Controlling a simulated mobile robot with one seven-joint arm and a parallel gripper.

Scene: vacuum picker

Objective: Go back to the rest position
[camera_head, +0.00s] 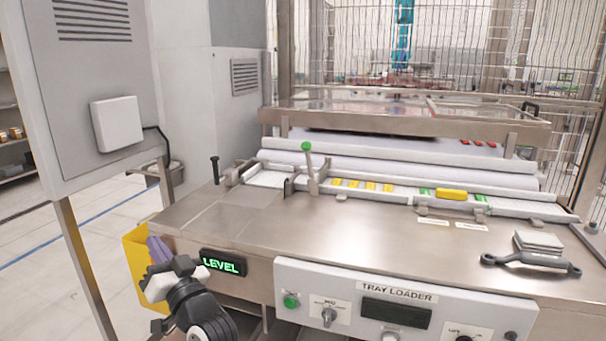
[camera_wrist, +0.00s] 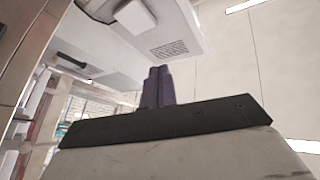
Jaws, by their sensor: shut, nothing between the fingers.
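My gripper (camera_head: 158,250) is at the lower left in the head view, beside the left front corner of the steel table (camera_head: 250,225). Its purple fingers point up and are shut together with nothing between them. In the wrist view the two fingers (camera_wrist: 158,86) stand side by side, touching, at the middle. A yellow bin (camera_head: 133,262) shows behind the gripper; its inside is mostly hidden.
The tray loader panel (camera_head: 400,305) and a green LEVEL display (camera_head: 222,266) are on the table's front. A green-knobbed lever (camera_head: 307,147) stands on the table. A dark-handled tool (camera_head: 530,262) lies at right. A grey cabinet (camera_head: 105,60) stands at left.

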